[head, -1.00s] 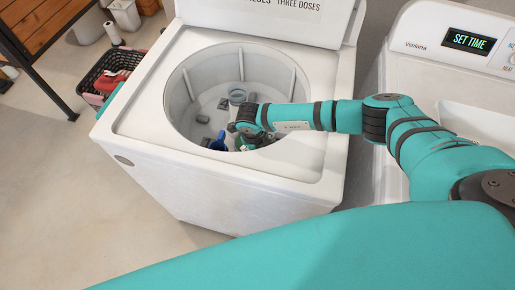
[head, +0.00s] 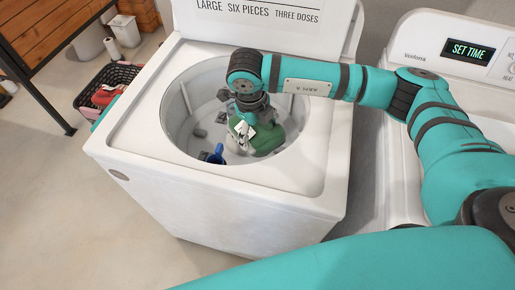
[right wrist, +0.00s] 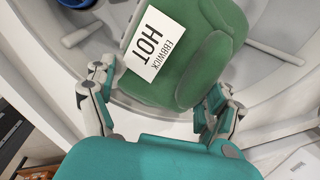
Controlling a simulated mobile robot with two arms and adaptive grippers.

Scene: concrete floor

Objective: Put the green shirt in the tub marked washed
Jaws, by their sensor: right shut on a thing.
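The green shirt (head: 268,139) is a rounded green bundle with a white tag. My right gripper (head: 245,125) is shut on it and holds it over the open drum of the white washer. My left gripper is out of the head view. No tub marked washed shows in these frames.
The washer's rim (head: 140,110) surrounds the drum, which holds a blue item (head: 216,154) and several small grey pieces. A second white machine (head: 445,45) reads "SET TIME". A dark basket (head: 90,98) with red items stands on the floor at left, where the near floor is clear.

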